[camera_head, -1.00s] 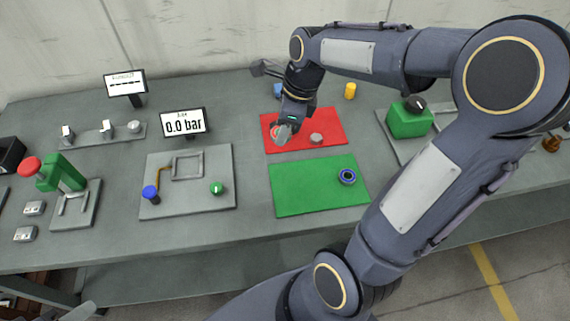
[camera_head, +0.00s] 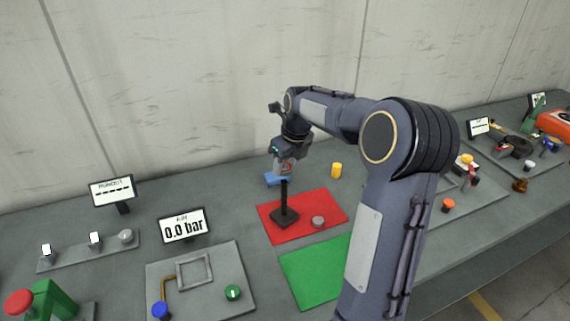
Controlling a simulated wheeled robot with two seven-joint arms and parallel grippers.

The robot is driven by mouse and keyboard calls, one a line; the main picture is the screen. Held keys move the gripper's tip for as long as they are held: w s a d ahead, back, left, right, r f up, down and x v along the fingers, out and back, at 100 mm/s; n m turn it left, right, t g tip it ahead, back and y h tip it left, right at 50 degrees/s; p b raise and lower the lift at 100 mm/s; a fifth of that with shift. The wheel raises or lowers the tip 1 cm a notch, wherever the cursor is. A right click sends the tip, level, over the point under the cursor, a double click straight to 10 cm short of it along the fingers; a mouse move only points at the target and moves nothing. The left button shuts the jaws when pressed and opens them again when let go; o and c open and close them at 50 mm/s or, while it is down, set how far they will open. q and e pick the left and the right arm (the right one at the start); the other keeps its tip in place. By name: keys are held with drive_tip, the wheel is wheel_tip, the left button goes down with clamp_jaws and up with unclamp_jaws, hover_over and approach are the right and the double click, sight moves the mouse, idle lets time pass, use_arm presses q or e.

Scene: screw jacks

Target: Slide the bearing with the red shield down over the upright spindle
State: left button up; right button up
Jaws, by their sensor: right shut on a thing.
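The dark upright spindle (camera_head: 284,197) stands on a square black base on the red mat (camera_head: 316,206). My right gripper (camera_head: 283,163) is right at the spindle's top end and is shut on the bearing with the red shield (camera_head: 284,168), of which only a small part shows between the fingers. The bearing appears in line with the spindle's tip; I cannot tell whether it is around the tip or just above it. My left gripper is not in view.
A grey round piece (camera_head: 318,222) lies on the red mat. A blue block (camera_head: 275,179) and a yellow cylinder (camera_head: 336,170) stand behind it. My right arm covers part of the green mat (camera_head: 314,276). A pressure display (camera_head: 184,225) stands to the left.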

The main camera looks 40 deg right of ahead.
sight(286, 187)
drive_tip(key=shift+f+b, duration=1.35)
drive_tip(key=shift+f, duration=0.3)
drive_tip(key=shift+f+b, duration=1.9)
drive_tip(key=shift+f, duration=1.3)
drive_tip(key=o, duration=1.1)
drive_tip(key=v, duration=0.8)
drive_tip(key=shift+f, duration=0.1)
